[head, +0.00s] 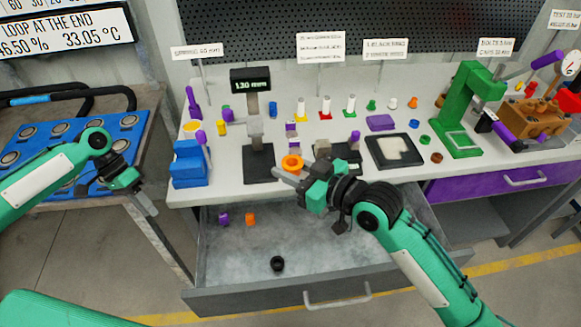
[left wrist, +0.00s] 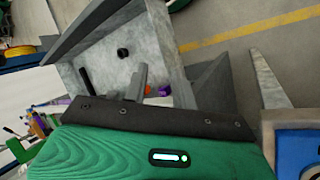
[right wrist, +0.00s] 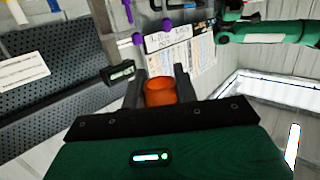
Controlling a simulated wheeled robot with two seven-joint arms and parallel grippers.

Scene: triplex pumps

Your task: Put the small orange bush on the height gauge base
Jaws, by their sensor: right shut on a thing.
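The orange bush (head: 292,162) is a short ring between the fingertips of my right gripper (head: 287,172). The right wrist view shows it (right wrist: 160,92) between both fingers. In the head view it is by the right edge of the dark height gauge base (head: 257,172); I cannot tell whether it touches it. The height gauge has a grey column and a display (head: 250,80) reading 1.30 mm. My left gripper (head: 147,202) hangs left of the bench, away from the gauge; its fingers look apart and empty in the left wrist view (left wrist: 160,82).
The open drawer (head: 330,235) below holds a purple piece (head: 223,219), an orange piece (head: 250,219) and a black ring (head: 277,264). A blue block (head: 189,168) stands left of the gauge. A black-framed tray (head: 394,150) and a green press (head: 466,105) stand to the right.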

